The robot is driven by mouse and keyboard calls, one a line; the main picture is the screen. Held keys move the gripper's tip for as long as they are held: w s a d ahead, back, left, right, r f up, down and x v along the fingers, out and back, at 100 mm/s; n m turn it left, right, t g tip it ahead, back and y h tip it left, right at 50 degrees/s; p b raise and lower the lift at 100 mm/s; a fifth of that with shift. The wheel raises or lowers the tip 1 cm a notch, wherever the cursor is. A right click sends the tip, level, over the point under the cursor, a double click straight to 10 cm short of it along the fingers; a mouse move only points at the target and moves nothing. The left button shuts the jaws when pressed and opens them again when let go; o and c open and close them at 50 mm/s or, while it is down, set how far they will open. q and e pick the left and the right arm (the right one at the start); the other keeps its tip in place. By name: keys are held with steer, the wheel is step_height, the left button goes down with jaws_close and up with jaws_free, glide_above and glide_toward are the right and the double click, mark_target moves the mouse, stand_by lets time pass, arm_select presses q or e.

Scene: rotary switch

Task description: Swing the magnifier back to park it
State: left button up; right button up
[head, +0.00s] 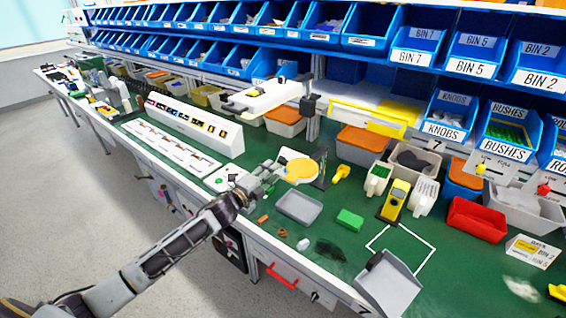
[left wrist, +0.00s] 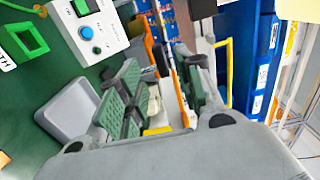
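A white flat head (head: 262,96) on a dark bracket (head: 311,104) and upright post hangs over the back of the bench in the head view. It looks like the magnifier; its lens cannot be made out. My left gripper (head: 266,186) is low over the bench, in front of and below this head, apart from it. In the left wrist view, my left gripper's green-padded fingers (left wrist: 162,92) stand apart, with no held thing visible between them. A yellow-orange disc (head: 300,170) shows just beyond the fingers in the head view; contact cannot be told. My right gripper is out of view.
A white switch box (left wrist: 92,30) with a blue knob and a grey tray (left wrist: 76,112) lie near my left gripper. A green block (head: 350,219), a yellow meter (head: 396,200) and a red bin (head: 477,219) stand to the right. Blue bins (head: 375,27) line the back.

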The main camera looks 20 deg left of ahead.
mark_target(281, 163)
arm_select(q)
steer(key=shift+x, duration=1.8)
steer(key=shift+w+d, duration=0.2)
steer(key=shift+w, duration=0.35)
steer(key=shift+x, duration=0.9)
steer(key=shift+w+d+p, duration=0.15)
steer(key=shift+w+p, duration=0.15)
steer(key=shift+w, duration=0.2)
steer(key=shift+c, duration=0.9)
jaws_close()
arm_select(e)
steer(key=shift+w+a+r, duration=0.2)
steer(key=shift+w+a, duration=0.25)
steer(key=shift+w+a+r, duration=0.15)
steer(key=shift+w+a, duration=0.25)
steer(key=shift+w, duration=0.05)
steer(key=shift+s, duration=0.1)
